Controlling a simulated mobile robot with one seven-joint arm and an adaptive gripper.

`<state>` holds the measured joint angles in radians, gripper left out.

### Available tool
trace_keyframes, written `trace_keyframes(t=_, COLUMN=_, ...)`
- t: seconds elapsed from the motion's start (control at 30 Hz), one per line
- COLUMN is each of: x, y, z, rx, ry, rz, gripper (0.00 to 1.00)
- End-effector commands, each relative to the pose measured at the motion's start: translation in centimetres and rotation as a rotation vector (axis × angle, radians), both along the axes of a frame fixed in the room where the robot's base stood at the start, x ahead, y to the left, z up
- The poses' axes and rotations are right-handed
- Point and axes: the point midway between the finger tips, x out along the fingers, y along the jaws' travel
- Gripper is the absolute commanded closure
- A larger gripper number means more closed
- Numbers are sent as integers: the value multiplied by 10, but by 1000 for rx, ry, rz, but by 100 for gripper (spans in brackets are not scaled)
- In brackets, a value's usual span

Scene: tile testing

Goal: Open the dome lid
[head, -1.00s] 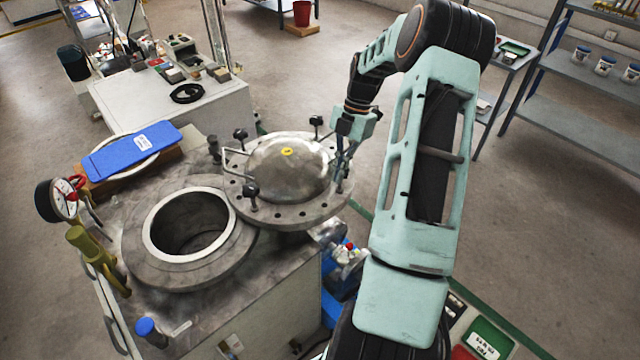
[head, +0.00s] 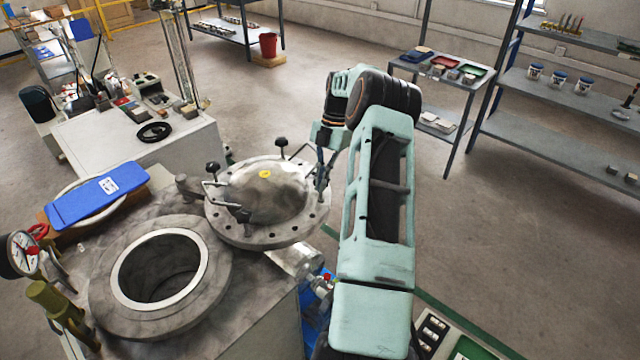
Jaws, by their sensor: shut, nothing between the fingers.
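The grey metal dome lid (head: 262,200) with a yellow mark on top is swung aside to the right of the chamber opening (head: 160,268). Its bolted flange lies beyond the opening's right rim, leaving the round dark hole uncovered. Clamp knobs (head: 282,143) stand up around the lid. My gripper (head: 321,186) points down at the lid's right edge, by a handle there. It is shut, with nothing visible between its fingers. The arm partly hides its surroundings, and I cannot tell whether the fingertips touch the lid.
A blue clipboard-like panel (head: 97,195) lies left of the chamber. A pressure gauge (head: 22,252) and a brass valve (head: 52,300) stand at the left edge. A white bench (head: 140,140) stands behind. Shelving (head: 550,110) is at far right, with open floor before it.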

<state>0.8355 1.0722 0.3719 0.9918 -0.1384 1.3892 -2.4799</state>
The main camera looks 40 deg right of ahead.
Motion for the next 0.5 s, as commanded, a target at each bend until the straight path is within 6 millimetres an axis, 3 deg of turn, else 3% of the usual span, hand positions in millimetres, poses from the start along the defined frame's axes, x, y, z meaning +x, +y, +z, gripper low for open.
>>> trace_keyframes(t=0.37, x=1, y=-1, z=1, rx=-2, ry=-2, rz=0, gripper=100)
trace_keyframes(t=0.5, x=3, y=-5, z=11, rx=-5, ry=-5, rz=-1, gripper=100)
